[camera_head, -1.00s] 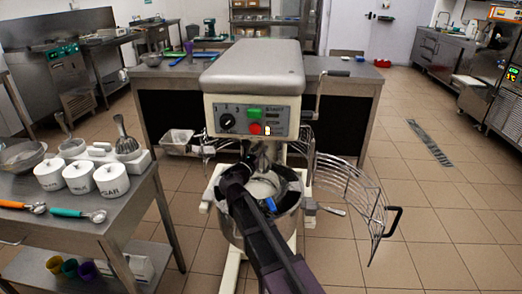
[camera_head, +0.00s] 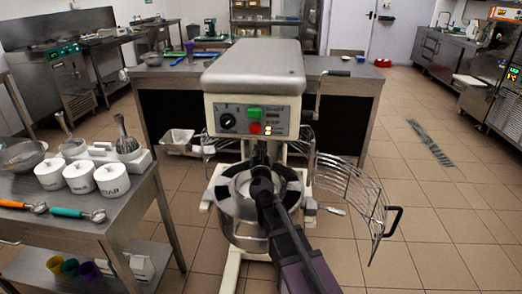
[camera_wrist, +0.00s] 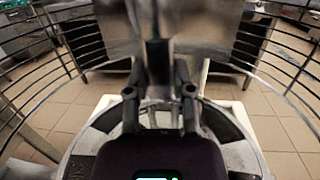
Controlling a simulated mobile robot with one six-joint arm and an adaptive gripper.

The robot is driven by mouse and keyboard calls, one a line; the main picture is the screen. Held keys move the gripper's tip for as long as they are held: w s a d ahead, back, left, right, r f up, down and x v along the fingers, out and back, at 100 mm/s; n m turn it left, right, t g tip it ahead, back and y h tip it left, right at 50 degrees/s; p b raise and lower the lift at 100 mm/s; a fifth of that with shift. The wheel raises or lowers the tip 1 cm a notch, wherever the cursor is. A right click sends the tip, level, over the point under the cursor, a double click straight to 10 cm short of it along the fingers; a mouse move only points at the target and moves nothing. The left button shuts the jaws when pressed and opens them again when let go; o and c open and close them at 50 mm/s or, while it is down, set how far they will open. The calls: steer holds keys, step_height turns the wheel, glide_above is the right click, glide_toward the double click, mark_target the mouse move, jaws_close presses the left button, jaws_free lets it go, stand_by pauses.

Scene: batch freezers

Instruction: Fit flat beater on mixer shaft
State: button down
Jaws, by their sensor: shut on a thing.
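The mixer (camera_head: 253,75) stands upright in the head view, with its bowl (camera_head: 238,232) below the head. My gripper (camera_wrist: 160,105) is between the mixer head and the bowl, right under the head. Its two fingers are shut on the flat beater, which is mostly hidden. In the wrist view a dark upright piece (camera_wrist: 158,62) stands between the fingertips, below the blurred metal underside of the head (camera_wrist: 150,22). It looks in line with the shaft, but I cannot tell whether the beater and shaft touch.
The wire bowl guard (camera_head: 350,185) is swung open to the right, with a black handle (camera_head: 394,220). A steel table (camera_head: 75,215) with white canisters (camera_head: 80,178) and scoops stands at the left. A counter (camera_head: 345,72) is behind the mixer. The floor at right is clear.

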steer(key=shift+n+y, duration=0.3)
steer(key=shift+y, duration=0.2)
steer(key=shift+c, duration=2)
jaws_free()
steer(key=shift+d, duration=0.15)
